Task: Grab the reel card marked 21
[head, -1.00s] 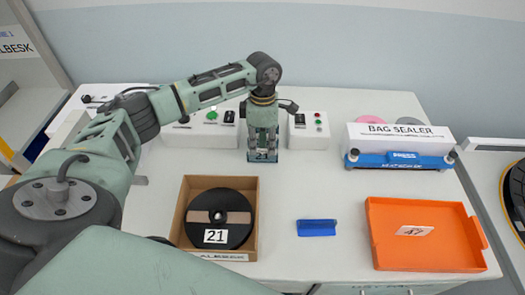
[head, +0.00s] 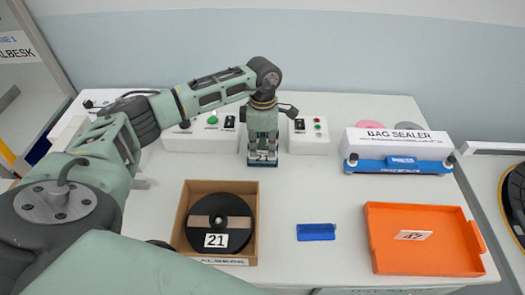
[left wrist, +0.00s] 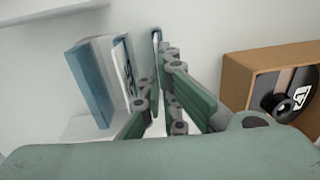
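The card marked 21 (head: 263,156) stands in a small dark blue holder (head: 262,163) behind the reel box in the head view. My left gripper (head: 263,146) points down right at the card, with its fingers over the holder. In the left wrist view a white marked face (left wrist: 124,66) shows beside a blue block (left wrist: 88,82), left of my left gripper's fingertips (left wrist: 158,72). A narrow gap shows between the fingers. I see no clear grip on the card. My right gripper is in neither view.
A cardboard box (head: 181,232) holds a black reel (head: 235,207) labelled 21. A blue block (head: 316,232) lies right of it, then an orange tray (head: 458,262) with a white card (head: 412,235). A bag sealer (head: 398,141) and button boxes (head: 318,137) stand behind.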

